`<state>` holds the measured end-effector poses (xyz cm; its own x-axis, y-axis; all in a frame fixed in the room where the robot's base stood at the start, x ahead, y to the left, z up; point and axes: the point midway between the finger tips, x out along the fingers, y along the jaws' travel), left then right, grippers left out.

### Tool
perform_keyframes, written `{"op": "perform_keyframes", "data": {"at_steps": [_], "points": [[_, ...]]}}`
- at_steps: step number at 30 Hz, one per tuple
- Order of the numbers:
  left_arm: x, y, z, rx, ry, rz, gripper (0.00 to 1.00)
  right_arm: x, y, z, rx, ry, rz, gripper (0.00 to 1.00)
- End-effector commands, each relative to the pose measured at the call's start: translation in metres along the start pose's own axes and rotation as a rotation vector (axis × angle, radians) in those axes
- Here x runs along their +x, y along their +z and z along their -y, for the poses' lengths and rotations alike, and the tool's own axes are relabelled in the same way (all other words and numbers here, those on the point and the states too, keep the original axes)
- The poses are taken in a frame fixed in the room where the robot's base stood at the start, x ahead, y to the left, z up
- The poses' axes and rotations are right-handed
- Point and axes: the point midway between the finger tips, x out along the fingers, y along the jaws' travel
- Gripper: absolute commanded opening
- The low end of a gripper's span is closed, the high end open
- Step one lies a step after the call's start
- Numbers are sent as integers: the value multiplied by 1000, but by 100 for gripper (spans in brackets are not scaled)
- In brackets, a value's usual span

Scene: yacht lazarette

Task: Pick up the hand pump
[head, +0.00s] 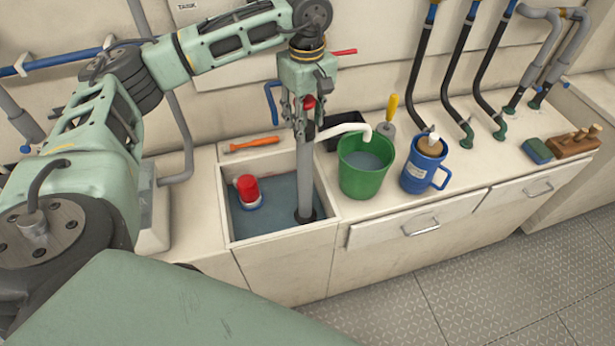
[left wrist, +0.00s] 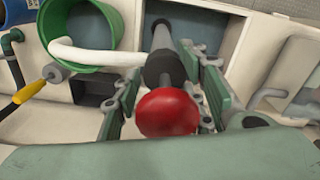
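The hand pump (head: 304,180) is a grey upright tube with a dark foot. It stands in the open basin (head: 233,243) in the counter. Its red ball knob (head: 309,102) is at the top, and a white hose runs from it over the green bucket (head: 360,183). My left gripper (head: 302,122) points down over the pump's top. In the left wrist view the red knob (left wrist: 167,112) and dark collar lie between the two spread fingers (left wrist: 172,75), with a gap visible on the left side. My right gripper is not in view.
A red-capped object (head: 248,190) sits in the basin left of the pump. An orange-handled tool (head: 252,144) lies behind the basin. A blue mug (head: 424,165), a yellow-handled tool (head: 391,108) and a black bin (head: 345,125) stand near the bucket. Pipes rise behind.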

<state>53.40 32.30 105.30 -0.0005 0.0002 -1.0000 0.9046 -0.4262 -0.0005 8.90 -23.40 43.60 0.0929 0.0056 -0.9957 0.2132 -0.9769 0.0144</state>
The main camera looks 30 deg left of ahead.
Motion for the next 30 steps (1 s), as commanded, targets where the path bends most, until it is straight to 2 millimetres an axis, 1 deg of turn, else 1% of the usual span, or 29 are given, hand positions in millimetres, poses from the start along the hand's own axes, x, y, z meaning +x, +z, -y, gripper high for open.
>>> {"op": "perform_keyframes", "data": {"at_steps": [1,9,12,27,30], "points": [[0,0,0,0,0,0,31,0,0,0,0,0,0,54],[0,0,0,0,0,0,7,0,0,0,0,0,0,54],[0,0,0,0,0,0,0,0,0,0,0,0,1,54],[-2,0,-1,0,4,0,0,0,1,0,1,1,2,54],[-5,0,-2,0,5,-1,0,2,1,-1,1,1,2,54]]}}
